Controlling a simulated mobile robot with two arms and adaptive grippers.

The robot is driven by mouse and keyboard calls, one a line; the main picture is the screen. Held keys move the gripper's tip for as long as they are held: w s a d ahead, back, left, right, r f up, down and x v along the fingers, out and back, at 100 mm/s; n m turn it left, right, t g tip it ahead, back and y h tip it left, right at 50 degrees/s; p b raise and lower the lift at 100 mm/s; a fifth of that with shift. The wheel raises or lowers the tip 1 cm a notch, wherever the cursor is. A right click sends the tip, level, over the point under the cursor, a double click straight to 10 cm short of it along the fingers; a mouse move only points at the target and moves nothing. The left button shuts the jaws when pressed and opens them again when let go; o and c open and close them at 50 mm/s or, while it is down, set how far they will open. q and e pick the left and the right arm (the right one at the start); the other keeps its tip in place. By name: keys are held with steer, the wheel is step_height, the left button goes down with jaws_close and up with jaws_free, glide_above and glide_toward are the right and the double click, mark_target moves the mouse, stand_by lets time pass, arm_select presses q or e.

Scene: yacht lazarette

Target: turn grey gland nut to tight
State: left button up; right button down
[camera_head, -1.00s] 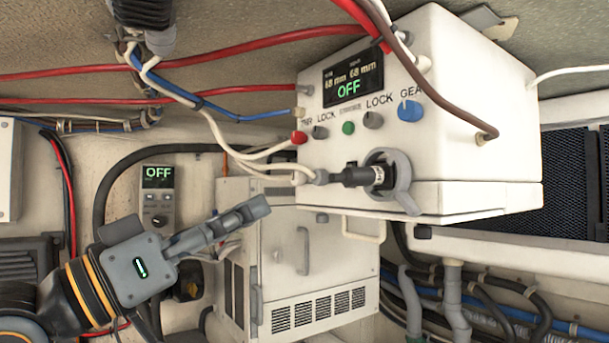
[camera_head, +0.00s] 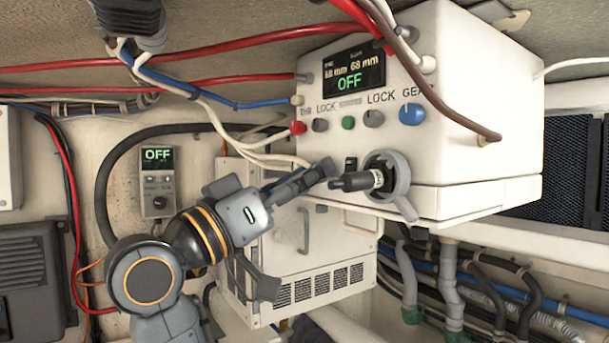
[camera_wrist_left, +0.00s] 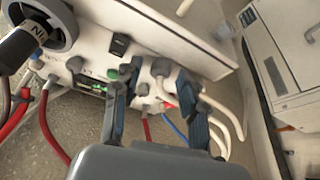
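The white control box (camera_head: 470,110) hangs at upper right with its front panel facing me. My left gripper (camera_head: 326,172) reaches up to the lower left of this panel, left of the black plug (camera_head: 355,181). In the left wrist view, the grey gland nut (camera_wrist_left: 161,68) sits on the panel between the two fingertips of my left gripper (camera_wrist_left: 162,74). The fingers are spread, one on each side. I cannot tell whether they touch the nut. In the head view the gripper hides the nut. My right gripper is not in view.
White cables (camera_head: 262,157) run to the panel beside my fingers. A red knob (camera_head: 298,128), green knob (camera_head: 348,123) and blue knob (camera_head: 411,111) stand above. A grey ring with a lever (camera_head: 400,185) surrounds the plug. A lower white cabinet (camera_head: 330,250) is below.

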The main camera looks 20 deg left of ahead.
arm_select(q)
jaws_close()
steer(key=shift+w+a+r+m+g+h+b, duration=0.3)
steer(key=shift+m+g+h, duration=0.9)
steer(key=shift+m, duration=2.7)
steer(key=shift+s+d+f+m+g+h+b, duration=0.15)
steer(key=shift+m+g+h+b, duration=0.3)
steer(key=shift+m+g, duration=2.5)
steer(key=shift+w+a+r+m+g+h+b, duration=0.1)
steer(key=shift+a+r+m+g+h+b, duration=0.4)
steer(key=shift+m, duration=4.35)
steer(key=shift+d+f, duration=0.25)
steer(key=shift+f, duration=0.1)
steer(key=shift+o, duration=1.2)
jaws_free()
